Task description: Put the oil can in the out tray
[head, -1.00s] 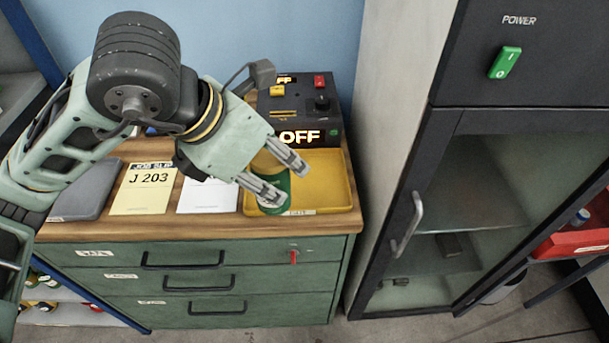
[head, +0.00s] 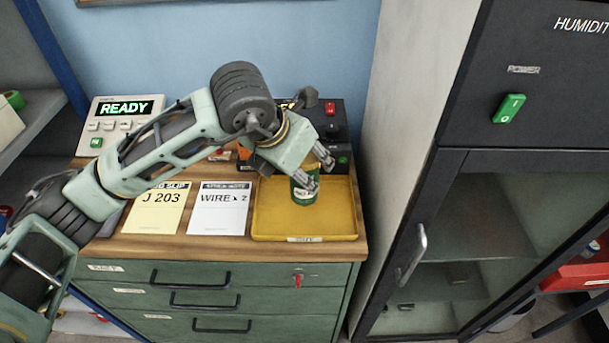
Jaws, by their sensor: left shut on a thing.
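The oil can (head: 304,194) is a small green can with a pale label and a yellowish top. My left gripper (head: 318,175) is shut on it from above, and the fingers hide part of its upper body. The can looks nearly upright, over the back middle of the yellow out tray (head: 275,222). I cannot tell whether its base touches the tray floor. The tray lies at the right end of the wooden bench top, with a small label on its front rim. My right gripper is not in view.
A yellow J 203 job slip (head: 158,209) and a white sheet (head: 219,210) lie left of the tray. A black control box (head: 333,118) stands behind it. A READY panel (head: 124,120) stands at back left. A dark glass-door cabinet (head: 470,220) rises at right.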

